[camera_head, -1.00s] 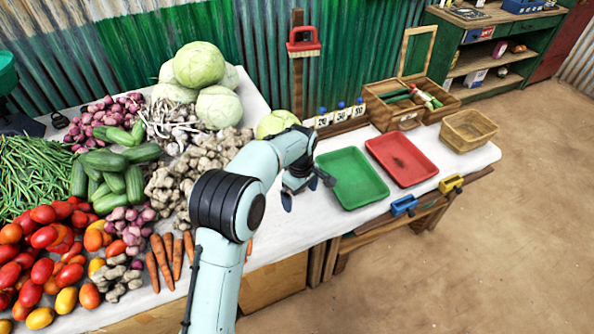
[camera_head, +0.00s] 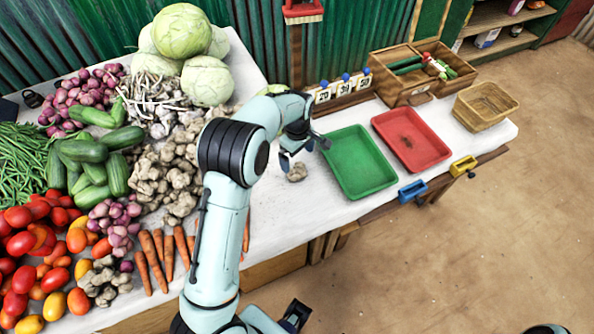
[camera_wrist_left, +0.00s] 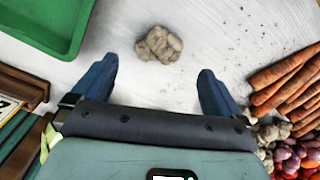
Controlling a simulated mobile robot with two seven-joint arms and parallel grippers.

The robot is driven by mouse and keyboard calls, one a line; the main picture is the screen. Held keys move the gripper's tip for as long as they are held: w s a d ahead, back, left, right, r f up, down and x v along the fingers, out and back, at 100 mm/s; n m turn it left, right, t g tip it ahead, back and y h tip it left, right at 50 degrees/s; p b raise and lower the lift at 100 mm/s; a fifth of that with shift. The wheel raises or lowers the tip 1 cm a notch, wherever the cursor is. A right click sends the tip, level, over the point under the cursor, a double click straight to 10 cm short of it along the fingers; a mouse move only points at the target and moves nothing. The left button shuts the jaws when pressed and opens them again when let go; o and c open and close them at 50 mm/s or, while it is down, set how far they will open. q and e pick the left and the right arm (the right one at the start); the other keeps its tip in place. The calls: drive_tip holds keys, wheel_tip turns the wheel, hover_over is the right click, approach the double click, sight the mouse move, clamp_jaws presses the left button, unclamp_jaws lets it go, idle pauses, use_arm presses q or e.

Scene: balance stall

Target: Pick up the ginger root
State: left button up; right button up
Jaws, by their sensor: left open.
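A single knobbly tan ginger root (camera_head: 297,173) lies on the white tabletop, left of the green tray. My left gripper (camera_head: 303,148) is open and empty, just behind and above it in the head view. In the left wrist view, the ginger root (camera_wrist_left: 158,45) lies just beyond the line between the two blue fingertips of my left gripper (camera_wrist_left: 158,70), apart from both. A large pile of ginger (camera_head: 165,170) sits further left, partly behind my left arm. A dark part at the bottom edge may be my right gripper (camera_head: 296,316); its jaws cannot be made out.
A green tray (camera_head: 388,185) and a red tray (camera_head: 445,155) lie to the right. Carrots (camera_head: 143,245), cucumbers (camera_head: 118,175) and cabbages (camera_head: 207,82) are heaped on the left. A wicker basket (camera_head: 512,100) stands at the right end. Bare white table surrounds the single root.

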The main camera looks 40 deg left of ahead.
sight(297, 169)
use_arm(q)
drive_tip(key=f, duration=0.8)
drive_tip(key=shift+a, duration=0.25)
drive_tip(key=shift+r, duration=0.1)
drive_tip(key=c, duration=1)
